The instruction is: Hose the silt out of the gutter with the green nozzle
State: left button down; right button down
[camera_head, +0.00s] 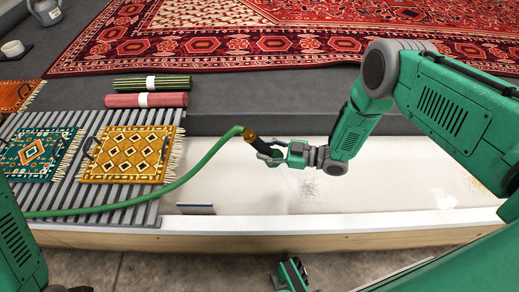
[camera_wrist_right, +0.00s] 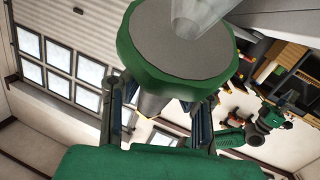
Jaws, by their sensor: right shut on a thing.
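My right gripper (camera_head: 275,154) is shut on the hose nozzle (camera_head: 260,144), a dark body with a brass-coloured end where the green hose (camera_head: 205,158) joins. It holds the nozzle above the white gutter (camera_head: 390,185). In the right wrist view the nozzle's round grey face with a green rim (camera_wrist_right: 178,48) fills the space between the fingers, and a pale clear cone leaves it. A faint streak runs from the nozzle down to a grey speckled patch (camera_head: 308,188) on the gutter floor. Brownish silt (camera_head: 477,186) shows at the gutter's right. My left gripper is out of view.
A slatted grey rack (camera_head: 120,215) at left bears a yellow mat (camera_head: 130,153) and a teal mat (camera_head: 38,153); the hose crosses it. A small blue-edged piece (camera_head: 195,209) lies at the gutter's left end. Rolled mats (camera_head: 146,100) and a large red rug (camera_head: 220,45) lie behind.

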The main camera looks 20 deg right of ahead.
aim_at(282, 154)
jog(key=shift+s+d, duration=0.25)
jog(key=shift+d, duration=0.65)
jog(key=shift+s+d, duration=0.3)
jog(key=shift+d, duration=0.55)
jog(key=shift+s+d, duration=0.25)
jog(key=shift+d, duration=0.65)
jog(key=shift+r+p, duration=1.6)
jog(key=shift+r, duration=0.4)
jog(key=shift+r, duration=0.1)
